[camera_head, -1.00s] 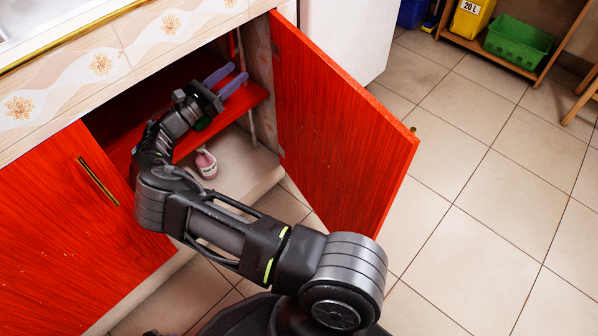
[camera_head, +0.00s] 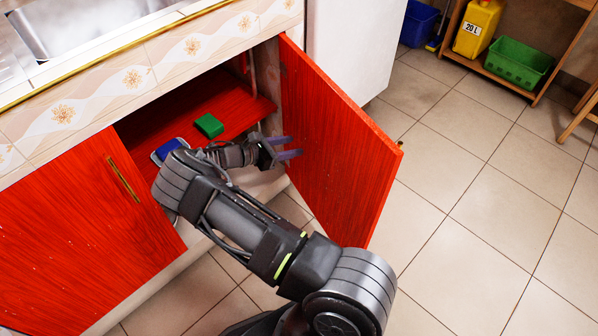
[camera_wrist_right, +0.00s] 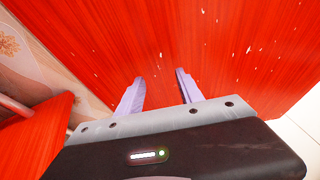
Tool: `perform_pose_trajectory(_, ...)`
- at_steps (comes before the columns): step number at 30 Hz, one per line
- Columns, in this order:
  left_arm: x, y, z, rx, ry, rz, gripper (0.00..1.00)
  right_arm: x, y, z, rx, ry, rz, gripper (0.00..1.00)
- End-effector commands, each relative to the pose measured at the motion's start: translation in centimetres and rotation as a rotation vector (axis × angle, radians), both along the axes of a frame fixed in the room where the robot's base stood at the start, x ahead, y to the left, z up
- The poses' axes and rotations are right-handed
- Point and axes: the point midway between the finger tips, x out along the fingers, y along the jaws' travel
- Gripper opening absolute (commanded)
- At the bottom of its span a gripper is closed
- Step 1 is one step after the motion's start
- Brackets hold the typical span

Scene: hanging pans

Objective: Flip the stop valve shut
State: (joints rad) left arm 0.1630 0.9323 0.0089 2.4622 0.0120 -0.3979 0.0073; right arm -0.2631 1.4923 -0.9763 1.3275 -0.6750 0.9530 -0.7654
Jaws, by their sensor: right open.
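I cannot make out the stop valve in either view. A thin pale pipe (camera_head: 250,68) runs down at the right side of the open cabinet, and part of a pipe shows at the left edge of the right wrist view (camera_wrist_right: 14,106). My right gripper (camera_head: 296,147) is at the cabinet opening, in front of the inner face of the red door (camera_head: 335,130). Its two purple fingers, also in the right wrist view (camera_wrist_right: 158,86), are apart with nothing between them. The door face fills the view beyond them (camera_wrist_right: 240,50). My left gripper is out of view.
A green block (camera_head: 209,125) and a blue item (camera_head: 166,149) are on the red shelf (camera_head: 180,108). My right arm hides much of the lower cabinet. The tiled floor (camera_head: 480,190) right of the door is clear. A rack with a green bin (camera_head: 518,64) stands at the back.

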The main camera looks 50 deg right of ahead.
Motion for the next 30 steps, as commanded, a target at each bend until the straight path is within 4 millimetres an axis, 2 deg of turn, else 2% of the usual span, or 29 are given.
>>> perform_pose_trajectory(1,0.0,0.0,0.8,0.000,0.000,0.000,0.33,-0.9,0.1,-0.2,0.031,-0.010,-0.018,0.44)
perform_pose_trajectory(6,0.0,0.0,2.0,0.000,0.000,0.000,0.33,-3.2,1.0,-2.3,0.126,-0.052,-0.070,0.44)
perform_pose_trajectory(12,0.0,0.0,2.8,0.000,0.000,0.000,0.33,-5.1,2.1,-4.0,0.200,-0.088,-0.115,0.44)
perform_pose_trajectory(25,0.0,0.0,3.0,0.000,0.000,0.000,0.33,-5.7,2.6,-4.7,0.227,-0.102,-0.132,0.44)
perform_pose_trajectory(30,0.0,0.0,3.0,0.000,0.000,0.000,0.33,-5.7,2.6,-4.7,0.227,-0.102,-0.132,0.31)
